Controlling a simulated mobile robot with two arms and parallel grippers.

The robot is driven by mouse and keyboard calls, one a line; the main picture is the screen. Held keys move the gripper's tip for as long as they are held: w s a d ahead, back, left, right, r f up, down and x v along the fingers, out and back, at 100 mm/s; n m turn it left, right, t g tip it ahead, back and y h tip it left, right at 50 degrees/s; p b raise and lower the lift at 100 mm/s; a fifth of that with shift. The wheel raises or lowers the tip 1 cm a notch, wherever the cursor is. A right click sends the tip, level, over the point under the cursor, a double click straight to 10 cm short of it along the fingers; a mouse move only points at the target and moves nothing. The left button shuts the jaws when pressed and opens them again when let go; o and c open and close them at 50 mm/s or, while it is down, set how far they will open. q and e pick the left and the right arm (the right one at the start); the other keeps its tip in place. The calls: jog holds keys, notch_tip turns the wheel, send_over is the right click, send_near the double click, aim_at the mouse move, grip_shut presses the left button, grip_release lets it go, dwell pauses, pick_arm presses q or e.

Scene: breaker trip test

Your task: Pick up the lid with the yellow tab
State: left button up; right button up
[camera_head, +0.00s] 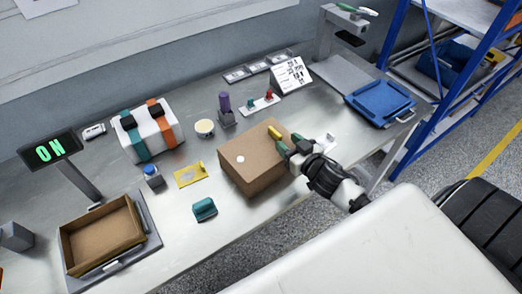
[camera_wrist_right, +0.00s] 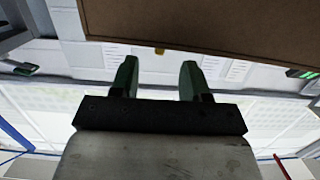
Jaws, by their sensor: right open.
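A brown cardboard box (camera_head: 253,181) stands on the steel bench, and its flat brown top, which looks like the lid (camera_head: 258,150), carries a white round spot. A yellow tab (camera_head: 273,131) shows at the far right edge of the lid. My right gripper (camera_head: 290,143) is open, with its green fingers close to the lid's right corner, beside the tab. In the right wrist view, a brown panel (camera_wrist_right: 200,25) fills the top, with a small yellow bit (camera_wrist_right: 160,51) at its edge between the open fingers (camera_wrist_right: 157,70). Whether they touch it, I cannot tell. My left gripper is not in view.
An open cardboard tray (camera_head: 83,260) is at the left front. A blue tray (camera_head: 380,101) lies at the right end. Bare bench lies in front of the box.

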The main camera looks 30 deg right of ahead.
aim_at(281, 137)
jog(key=shift+w+a+f+p, duration=0.1)
jog(key=shift+w+f+p, duration=0.1)
jog(key=shift+w, duration=0.7)
jog(key=shift+w+a+f+p, duration=0.1)
jog(key=shift+w+f+p, duration=0.1)
jog(key=shift+w, duration=0.7)
jog(key=shift+w+f+p, duration=0.15)
jog(key=shift+w+p, duration=0.05)
jog(key=shift+w, duration=0.7)
grip_shut()
